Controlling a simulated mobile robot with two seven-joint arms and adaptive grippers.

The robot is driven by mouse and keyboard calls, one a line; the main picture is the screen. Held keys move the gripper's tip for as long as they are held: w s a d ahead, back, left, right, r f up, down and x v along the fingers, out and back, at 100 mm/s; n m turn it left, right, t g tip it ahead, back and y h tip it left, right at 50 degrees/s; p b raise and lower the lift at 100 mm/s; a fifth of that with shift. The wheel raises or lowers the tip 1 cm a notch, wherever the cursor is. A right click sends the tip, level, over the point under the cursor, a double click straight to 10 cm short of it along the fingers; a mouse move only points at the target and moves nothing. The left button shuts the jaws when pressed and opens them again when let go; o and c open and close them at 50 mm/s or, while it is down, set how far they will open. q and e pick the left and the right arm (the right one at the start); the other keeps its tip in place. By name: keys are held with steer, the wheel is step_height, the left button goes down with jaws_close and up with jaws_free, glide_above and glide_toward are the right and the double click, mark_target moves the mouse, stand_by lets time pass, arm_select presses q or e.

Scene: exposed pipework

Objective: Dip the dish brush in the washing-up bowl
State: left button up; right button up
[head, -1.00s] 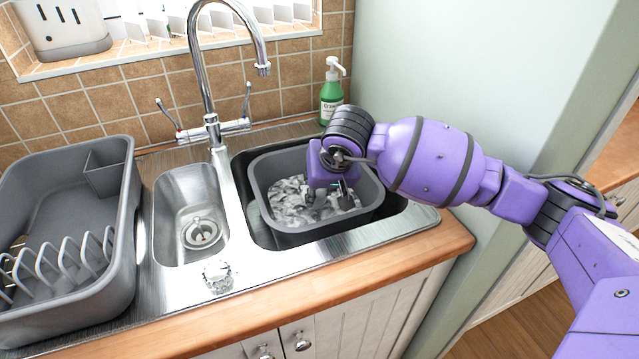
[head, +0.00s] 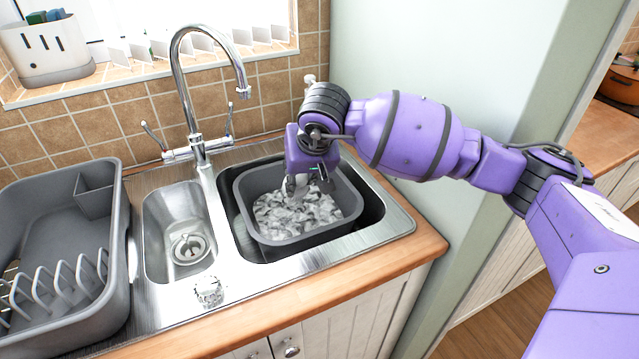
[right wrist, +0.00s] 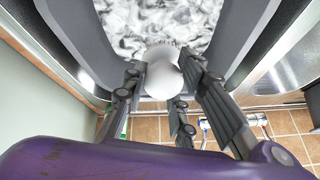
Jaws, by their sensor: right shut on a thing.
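The grey washing-up bowl (head: 345,190) stands in the right-hand sink basin with whitish, foamy-looking water in it. My right gripper (head: 308,184) points down over the back of the bowl, its fingertips around rim height. It is shut on the dish brush; a white rounded part of it (right wrist: 162,72) shows between the fingers in the right wrist view, in front of the foamy water. In the head view only a pale bit of the brush (head: 298,182) shows by the fingers. I cannot tell whether the brush touches the water. My left gripper is out of view.
The chrome tap (head: 190,85) arches to the left of my right gripper. A small sink basin (head: 165,225) and a grey dish rack (head: 115,290) lie to the left. A glass (head: 208,291) stands at the sink's front edge. A soap bottle (head: 309,79) is mostly hidden behind my arm.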

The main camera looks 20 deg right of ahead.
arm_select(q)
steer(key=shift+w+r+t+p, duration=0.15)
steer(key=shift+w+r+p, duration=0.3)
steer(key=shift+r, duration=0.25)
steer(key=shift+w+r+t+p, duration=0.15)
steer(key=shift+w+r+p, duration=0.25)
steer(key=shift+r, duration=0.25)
arm_select(e)
steer(key=shift+w+r, duration=0.1)
steer(key=shift+r, duration=2.6)
steer(key=shift+f, duration=0.1)
steer(key=shift+r+p, duration=0.65)
steer(key=shift+r, duration=1.5)
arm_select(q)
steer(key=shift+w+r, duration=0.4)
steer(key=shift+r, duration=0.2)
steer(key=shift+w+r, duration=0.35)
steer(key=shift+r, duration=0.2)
arm_select(e)
steer(key=shift+f, duration=0.1)
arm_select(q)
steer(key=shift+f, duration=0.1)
arm_select(e)
steer(key=shift+f, duration=0.15)
